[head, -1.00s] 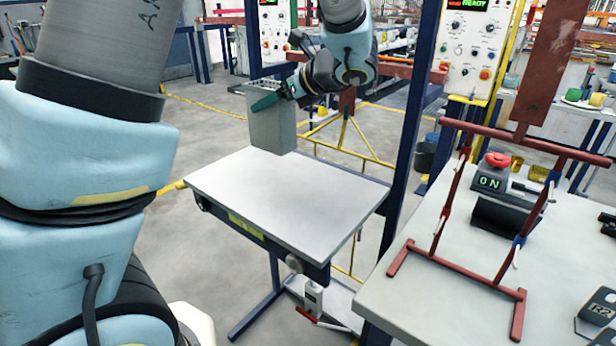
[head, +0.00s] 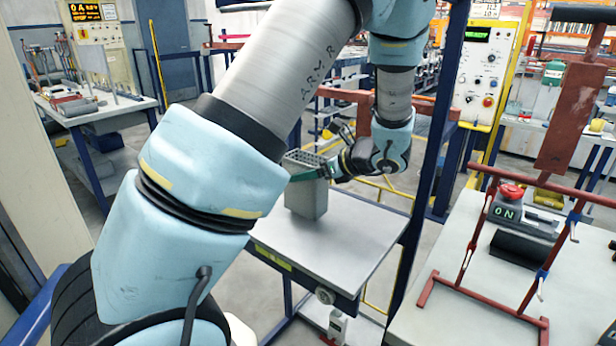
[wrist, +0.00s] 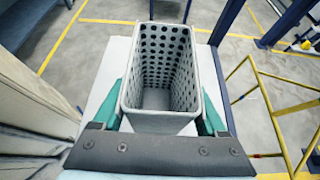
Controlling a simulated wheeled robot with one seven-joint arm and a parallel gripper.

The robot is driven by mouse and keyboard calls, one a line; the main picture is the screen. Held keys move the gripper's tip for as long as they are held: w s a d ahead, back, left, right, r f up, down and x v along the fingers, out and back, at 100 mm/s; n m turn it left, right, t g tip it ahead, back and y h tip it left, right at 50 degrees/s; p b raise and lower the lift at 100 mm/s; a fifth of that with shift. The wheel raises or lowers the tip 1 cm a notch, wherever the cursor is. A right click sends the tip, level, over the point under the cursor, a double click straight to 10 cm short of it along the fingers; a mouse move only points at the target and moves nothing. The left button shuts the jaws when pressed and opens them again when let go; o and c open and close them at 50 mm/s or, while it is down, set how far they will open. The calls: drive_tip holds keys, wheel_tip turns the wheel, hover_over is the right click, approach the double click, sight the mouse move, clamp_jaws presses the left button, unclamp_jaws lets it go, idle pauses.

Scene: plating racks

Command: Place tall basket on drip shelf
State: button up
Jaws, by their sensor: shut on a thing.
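The tall basket (head: 306,200) is a grey box with perforated inner walls and an open top. It stands upright at the far left part of the light grey shelf (head: 350,250), which I take as the drip shelf. Whether its base touches the shelf or hovers just above it I cannot tell. My gripper (head: 318,172) is shut on the basket near its rim. In the wrist view the basket (wrist: 160,122) is empty, with the green fingers of my gripper (wrist: 162,105) pressed along its two sides. The shelf (wrist: 107,75) shows beneath it.
A blue post (head: 425,160) rises at the shelf's right edge. A red frame (head: 480,300) stands on the bench (head: 440,265) at right, beside a red emergency button (head: 510,192). Yellow rails (wrist: 265,105) run beside the shelf. The shelf's front right part is clear.

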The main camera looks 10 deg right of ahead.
drive_tip(key=shift+f, duration=0.8)
drive_tip(key=shift+f, duration=0.15)
drive_tip(key=o, duration=1.5)
drive_tip(key=shift+r, duration=0.25)
drive_tip(key=b+v, duration=0.2)
drive_tip(key=v, duration=0.5)
drive_tip(key=shift+s+d, duration=0.15)
